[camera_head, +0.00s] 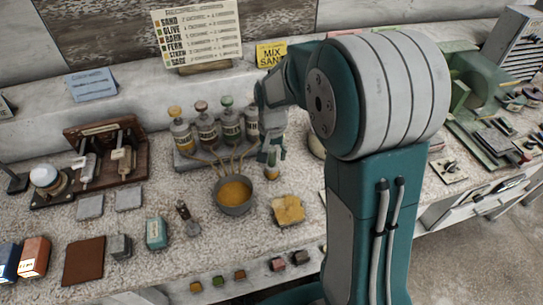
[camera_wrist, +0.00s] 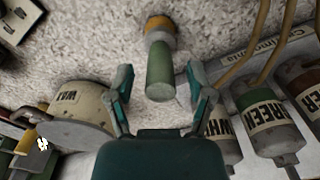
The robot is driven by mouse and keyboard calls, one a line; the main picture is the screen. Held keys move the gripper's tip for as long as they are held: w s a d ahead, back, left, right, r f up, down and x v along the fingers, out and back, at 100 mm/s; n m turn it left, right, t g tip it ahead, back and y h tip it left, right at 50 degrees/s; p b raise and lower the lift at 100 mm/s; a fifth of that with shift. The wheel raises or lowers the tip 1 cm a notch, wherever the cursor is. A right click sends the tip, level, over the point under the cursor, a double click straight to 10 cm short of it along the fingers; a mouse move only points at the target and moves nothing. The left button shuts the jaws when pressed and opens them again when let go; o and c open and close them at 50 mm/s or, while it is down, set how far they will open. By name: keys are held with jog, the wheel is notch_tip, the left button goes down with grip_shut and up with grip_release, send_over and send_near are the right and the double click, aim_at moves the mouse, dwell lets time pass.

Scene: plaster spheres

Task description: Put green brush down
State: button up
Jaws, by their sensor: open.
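The green brush (camera_wrist: 160,72) has a green cylindrical handle and an orange-tan end. In the wrist view it lies between and just beyond my gripper's fingertips, with the tan end farther off against the speckled counter. In the head view the brush (camera_head: 272,172) shows small below my gripper (camera_head: 267,152), apparently upright on its tan end on the counter. In the wrist view my gripper (camera_wrist: 163,90) is open, with a gap visible on both sides of the handle. The head view partly hides the brush's upper part behind the fingers.
A bowl of orange liquid (camera_head: 235,195) stands left of the brush, with a yellow sponge (camera_head: 288,210) in front. Labelled bottles (camera_head: 207,126) with tubes stand behind. A pot marked WAX (camera_wrist: 82,112) is close to one finger. Bare counter surrounds the brush's tan end.

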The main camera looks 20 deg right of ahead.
notch_tip(320, 180, up, 10)
jog(key=shift+f, duration=0.15)
jog(key=shift+s+r, duration=0.15)
jog(key=shift+r, duration=0.35)
jog(key=s+r+n+t, duration=0.2)
jog(key=s+r, duration=0.1)
jog(key=s, duration=0.7)
jog(key=s+r+n+t, duration=0.3)
jog(key=s, duration=0.7)
jog(key=shift+s, duration=0.3)
jog(key=shift+o, duration=0.4)
jog(key=shift+w, duration=0.1)
